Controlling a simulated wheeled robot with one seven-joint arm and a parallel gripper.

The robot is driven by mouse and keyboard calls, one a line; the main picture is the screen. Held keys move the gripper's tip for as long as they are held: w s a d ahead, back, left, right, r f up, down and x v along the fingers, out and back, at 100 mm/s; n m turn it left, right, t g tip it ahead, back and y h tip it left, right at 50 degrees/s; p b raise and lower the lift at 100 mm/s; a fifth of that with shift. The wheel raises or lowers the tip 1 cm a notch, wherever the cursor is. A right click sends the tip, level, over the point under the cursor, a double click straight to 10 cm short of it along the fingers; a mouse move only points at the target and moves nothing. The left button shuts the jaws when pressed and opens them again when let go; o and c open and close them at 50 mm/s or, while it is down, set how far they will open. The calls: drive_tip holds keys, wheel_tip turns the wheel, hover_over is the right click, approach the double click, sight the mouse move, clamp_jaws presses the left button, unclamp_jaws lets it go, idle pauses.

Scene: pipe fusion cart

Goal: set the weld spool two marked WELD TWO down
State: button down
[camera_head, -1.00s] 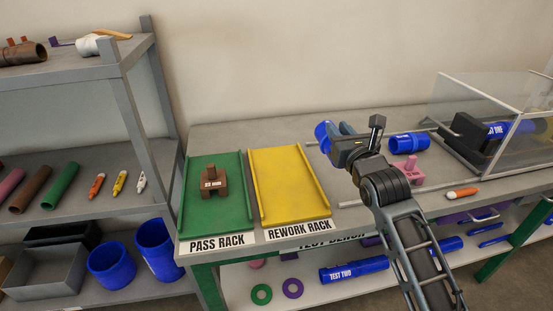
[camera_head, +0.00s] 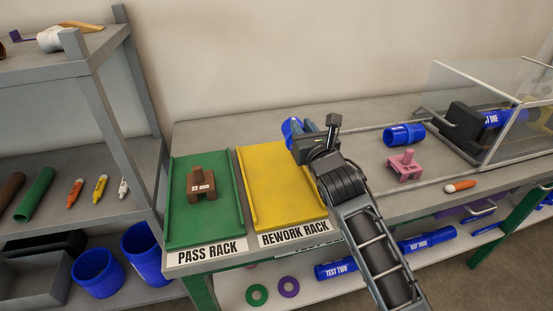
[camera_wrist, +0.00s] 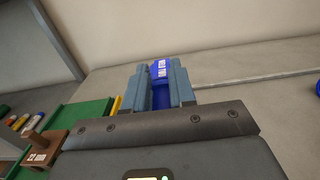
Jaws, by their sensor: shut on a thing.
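My gripper (camera_head: 308,129) is shut on a blue spool (camera_head: 291,130) and holds it above the bench, near the back right corner of the yellow rework rack (camera_head: 275,183). In the wrist view the blue spool (camera_wrist: 160,96) sits between the two fingers (camera_wrist: 160,88). White lettering shows on its far part, too small to read surely. The fingers hide most of the spool in the head view. The green pass rack (camera_head: 226,222) lies left of the yellow rack and carries a brown block marked 22 mm (camera_head: 201,184). The yellow rack's visible surface is empty.
Another blue spool (camera_head: 404,134) and a pink block (camera_head: 404,166) are on the bench to the right. A clear-walled box (camera_head: 462,95) stands beyond them. A grey shelf (camera_head: 90,120) stands close at left. The bench back (camera_head: 225,132) is bare.

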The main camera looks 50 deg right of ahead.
drive_tip(key=shift+w+a+f+b, duration=0.7)
drive_tip(key=shift+a+f, duration=0.15)
drive_tip(key=shift+f, duration=0.45)
drive_tip(key=shift+w+a+f+b, duration=0.6)
drive_tip(key=shift+a+f+b, duration=0.15)
drive_tip(key=shift+f, duration=0.55)
drive_tip(key=shift+w+a+f+b, duration=0.65)
drive_tip(key=shift+a+f, duration=0.25)
drive_tip(key=shift+f, duration=0.4)
drive_tip(key=shift+f, duration=0.1)
drive_tip(key=c, duration=0.9)
unclamp_jaws()
drive_tip(key=shift+c, duration=0.2)
